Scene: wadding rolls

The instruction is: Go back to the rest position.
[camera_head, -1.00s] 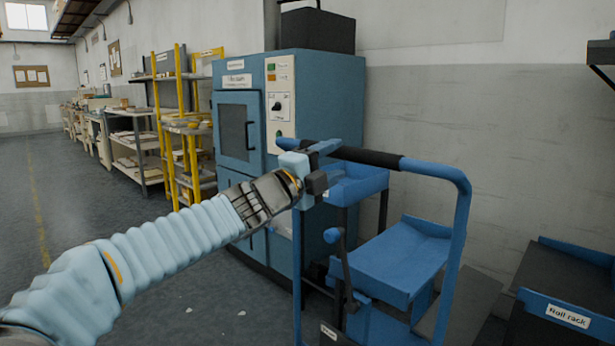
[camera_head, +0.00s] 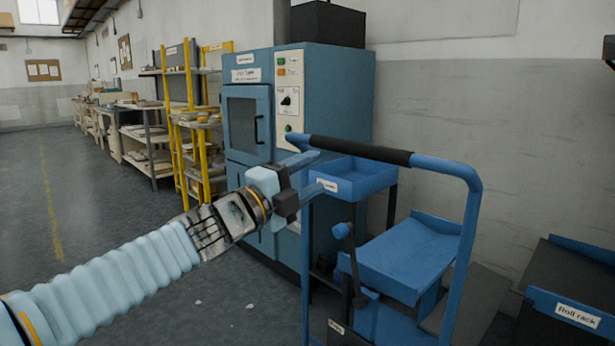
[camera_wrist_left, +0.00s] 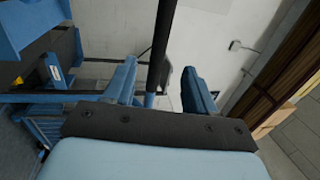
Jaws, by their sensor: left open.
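My left gripper (camera_head: 318,172) reaches in from the left in the head view, with its two blue fingers apart. It is beside the left end of the blue cart's (camera_head: 400,255) push handle (camera_head: 360,149), just below the black grip in the picture. In the left wrist view the open fingers (camera_wrist_left: 160,82) show with nothing clamped between them. The dark grip (camera_wrist_left: 162,45) runs through the gap in that picture; I cannot tell how far beyond the fingertips it lies. My right gripper is not in view.
A blue cabinet machine (camera_head: 340,95) stands behind the cart against the wall. Yellow-framed shelves (camera_head: 190,130) stand to its left. A bin labelled "Roll rack" (camera_head: 575,315) is at the lower right. The grey floor (camera_head: 90,215) at left is open.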

